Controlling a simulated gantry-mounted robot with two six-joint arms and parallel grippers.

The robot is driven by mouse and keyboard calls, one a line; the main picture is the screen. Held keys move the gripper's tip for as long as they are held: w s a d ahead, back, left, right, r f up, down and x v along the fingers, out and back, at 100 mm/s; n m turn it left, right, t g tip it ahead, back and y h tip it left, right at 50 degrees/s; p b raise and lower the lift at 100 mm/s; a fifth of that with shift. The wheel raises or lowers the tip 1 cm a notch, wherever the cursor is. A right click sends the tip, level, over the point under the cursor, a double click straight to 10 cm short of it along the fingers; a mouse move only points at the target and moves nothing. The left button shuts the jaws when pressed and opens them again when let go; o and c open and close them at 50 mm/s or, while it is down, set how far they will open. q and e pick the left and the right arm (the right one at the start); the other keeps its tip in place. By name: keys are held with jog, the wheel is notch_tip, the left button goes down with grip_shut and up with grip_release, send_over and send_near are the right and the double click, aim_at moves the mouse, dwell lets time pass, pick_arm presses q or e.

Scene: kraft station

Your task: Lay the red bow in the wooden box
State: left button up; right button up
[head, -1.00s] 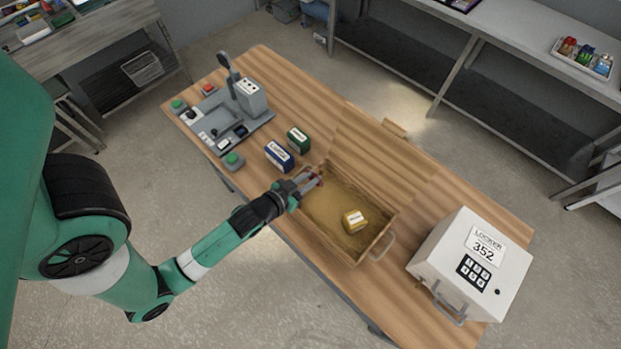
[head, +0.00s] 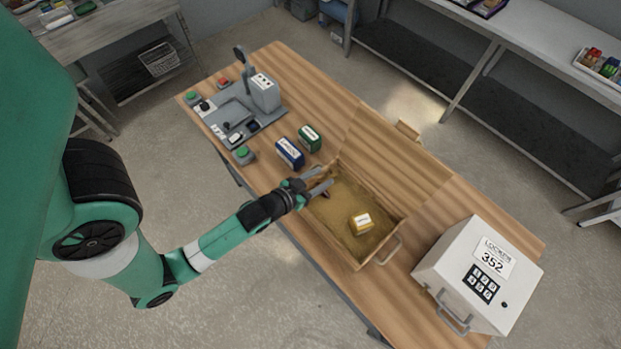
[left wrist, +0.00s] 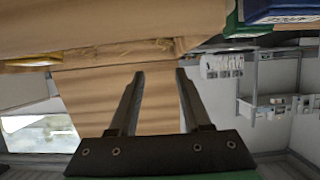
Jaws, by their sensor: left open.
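The wooden box (head: 357,262) stands open on the table, its lid (head: 392,150) tilted back. The right gripper is out of view.
A blue packet (head: 289,152) and a green packet (head: 310,138) stand left of the box. A grey button station (head: 235,115) is at the table's far left. A white locker (head: 478,275) stands on the right. Bare table lies between the box and locker.

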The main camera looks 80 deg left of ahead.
pick_arm(q)
jog(key=b+v, duration=0.2)
jog(key=v, duration=1)
jog(key=shift+r, duration=0.35)
jog(key=w+d+r+m+t+h, duration=0.15)
jog(key=w+r+t, duration=0.25)
jog(key=w+r, duration=0.8)
jog(key=w+d+r+n+t, duration=0.1)
jog(key=w+d+r+t, duration=0.25)
jog(key=w+r, duration=0.85)
jog(key=s+d+r+m+t+h, duration=0.1)
jog(key=d+r+m+t+h, duration=0.1)
jog(key=r, duration=0.8)
jog(key=s+d+r+m+t+h, duration=0.2)
jog(key=d+r+t, duration=0.1)
jog(key=r, duration=0.8)
jog(key=s+d+r+m+t+h, duration=0.2)
jog(key=r+t+h, duration=0.1)
jog(key=r, duration=0.7)
jog(key=shift+d+r, duration=0.35)
jog(key=shift+d, duration=0.05)
